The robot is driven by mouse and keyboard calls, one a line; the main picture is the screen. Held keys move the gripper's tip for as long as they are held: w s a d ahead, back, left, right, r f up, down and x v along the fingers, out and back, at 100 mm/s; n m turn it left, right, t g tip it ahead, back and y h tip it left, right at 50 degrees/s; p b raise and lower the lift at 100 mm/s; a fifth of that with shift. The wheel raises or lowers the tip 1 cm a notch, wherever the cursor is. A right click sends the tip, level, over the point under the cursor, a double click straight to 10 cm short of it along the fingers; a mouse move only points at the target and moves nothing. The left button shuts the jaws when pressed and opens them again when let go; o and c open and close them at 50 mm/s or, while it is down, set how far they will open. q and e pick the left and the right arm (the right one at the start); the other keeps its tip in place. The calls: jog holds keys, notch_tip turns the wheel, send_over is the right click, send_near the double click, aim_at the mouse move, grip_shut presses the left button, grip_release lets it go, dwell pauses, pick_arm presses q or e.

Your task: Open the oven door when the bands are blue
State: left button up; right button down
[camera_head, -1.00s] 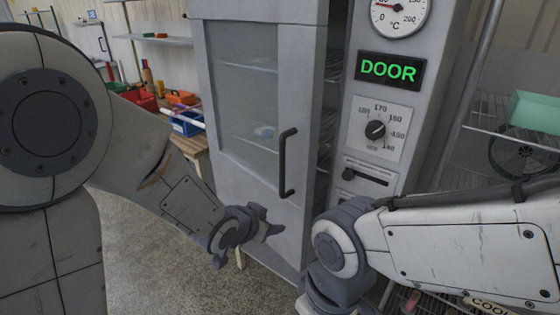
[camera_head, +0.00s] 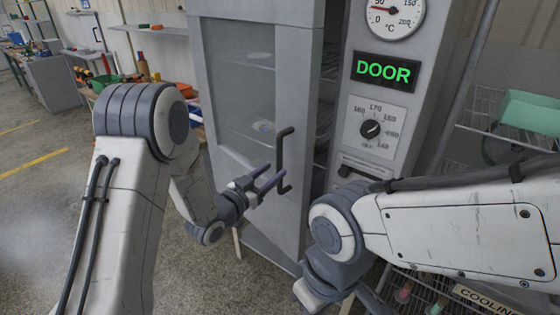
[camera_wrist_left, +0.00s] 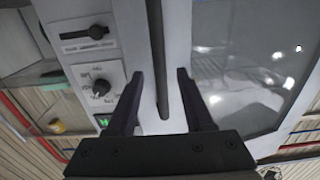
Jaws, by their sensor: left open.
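The grey oven door (camera_head: 232,170) has a large glass pane and a dark vertical handle (camera_head: 281,160). The door stands ajar, with shelves showing in the gap on its right side. My left gripper (camera_head: 274,176) is open at the lower part of the handle. In the left wrist view the dark handle (camera_wrist_left: 158,60) runs between the spread fingers (camera_wrist_left: 160,98), without clear contact. My right arm crosses in front at the lower right; its gripper is out of view. I cannot make out any blue bands.
The oven's panel has a gauge (camera_head: 396,14), a green lit DOOR sign (camera_head: 385,71), a dial (camera_head: 370,129) and a slot with a dark knob (camera_head: 345,171). A wire rack (camera_head: 492,128) with a green bin (camera_head: 532,118) stands at right. Floor is clear at left.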

aim_at(278, 167)
pick_arm(q)
jog(key=shift+p+x, duration=0.5)
jog(key=shift+x, duration=1.55)
grip_shut()
